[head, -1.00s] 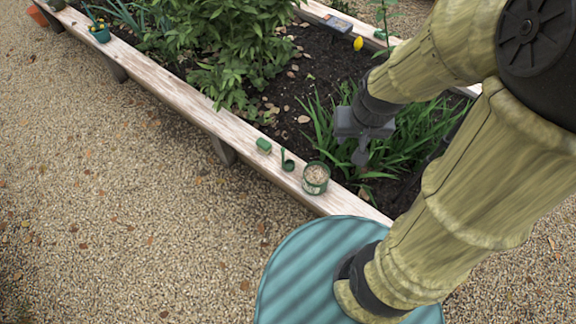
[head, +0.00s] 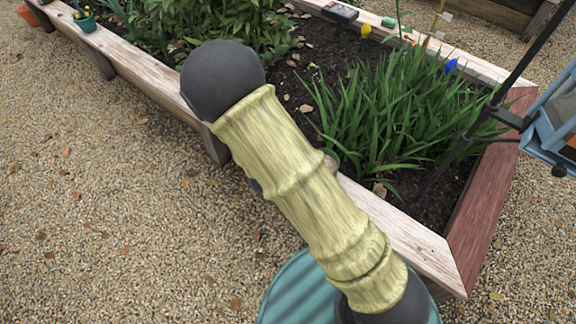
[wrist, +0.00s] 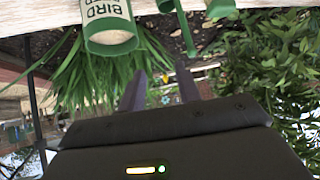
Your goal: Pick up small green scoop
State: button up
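The small green scoop (wrist: 187,34) shows at the top of the wrist view, its thin handle pointing down in the picture and its cup partly cut off by the frame edge. It lies on the wooden bed rim (wrist: 52,15), between a green-rimmed tin labelled BIRD (wrist: 108,24) and a small green block (wrist: 221,9). My gripper (wrist: 160,76) has its two fingers apart with nothing between them, and the scoop is beyond the fingertips, not touching. In the head view my arm hides the scoop and my gripper; only a sliver of the tin shows beside the arm.
The raised bed's rim (head: 405,232) runs diagonally, with dark soil and a grassy clump (head: 390,115) behind it. A teal pot (head: 86,20) stands on the far-left rim. A dark pole and blue frame (head: 550,120) stand at the right.

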jog(key=s+a+f+n+t+b, duration=0.1)
jog(key=a+f+t+b, duration=0.1)
jog(key=f+t+b, duration=0.2)
jog(key=s+a+f+n+t+h+b, duration=0.1)
jog(key=s+a+f+t+b, duration=0.1)
jog(key=f+b, duration=0.5)
jog(key=shift+a+f+t+b, duration=0.3)
jog(key=shift+a+f+t, duration=0.35)
jog(key=shift+f+t, duration=0.4)
jog(key=shift+r, duration=0.1)
jog(key=b+x, duration=0.3)
jog(key=x, duration=0.9)
jog(key=shift+b, duration=0.35)
jog(key=shift+w, duration=0.15)
